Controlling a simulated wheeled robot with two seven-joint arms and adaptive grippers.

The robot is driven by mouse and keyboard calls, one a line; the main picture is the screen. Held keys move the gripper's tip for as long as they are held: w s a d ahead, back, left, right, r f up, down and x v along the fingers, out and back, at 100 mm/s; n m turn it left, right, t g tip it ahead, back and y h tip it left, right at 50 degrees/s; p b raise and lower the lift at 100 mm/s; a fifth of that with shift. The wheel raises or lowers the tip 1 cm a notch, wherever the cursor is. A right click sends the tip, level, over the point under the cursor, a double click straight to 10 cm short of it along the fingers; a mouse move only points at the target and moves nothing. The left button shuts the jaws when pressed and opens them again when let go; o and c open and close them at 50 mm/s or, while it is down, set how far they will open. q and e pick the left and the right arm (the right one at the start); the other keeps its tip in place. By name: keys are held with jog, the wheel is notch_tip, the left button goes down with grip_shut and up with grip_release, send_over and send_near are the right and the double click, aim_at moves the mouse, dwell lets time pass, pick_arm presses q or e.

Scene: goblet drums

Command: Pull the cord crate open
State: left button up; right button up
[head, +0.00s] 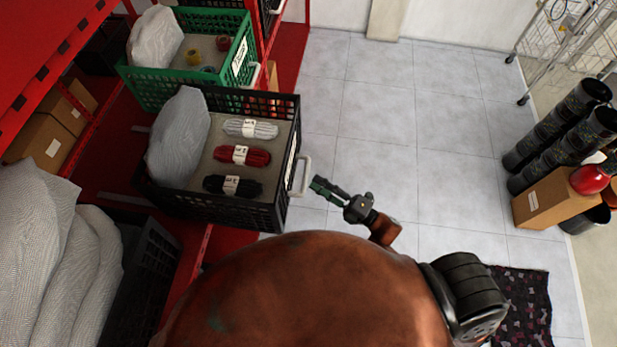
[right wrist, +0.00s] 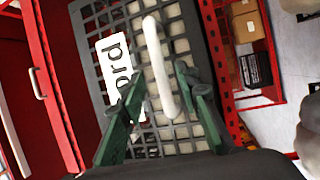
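The cord crate (head: 240,208) is a black mesh crate on the red shelf. It holds a white cord bundle (head: 250,128), a red one (head: 242,155) and a black one (head: 232,186), with a grey cloth bag (head: 179,137) at its left. Its white handle (head: 305,176) is on the right-hand face. My right gripper (head: 315,187) is close to the handle. In the right wrist view, the green fingers of my right gripper (right wrist: 159,76) are spread, with the handle (right wrist: 160,68) between them and a white label (right wrist: 121,75) beside it. My left gripper is not in view.
A green crate (head: 190,95) sits behind the cord crate, and another dark crate (head: 152,275) is in front. The tiled floor (head: 400,110) to the right is clear.

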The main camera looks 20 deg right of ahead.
jog(key=v, duration=0.6)
jog(key=shift+s+d, duration=0.2)
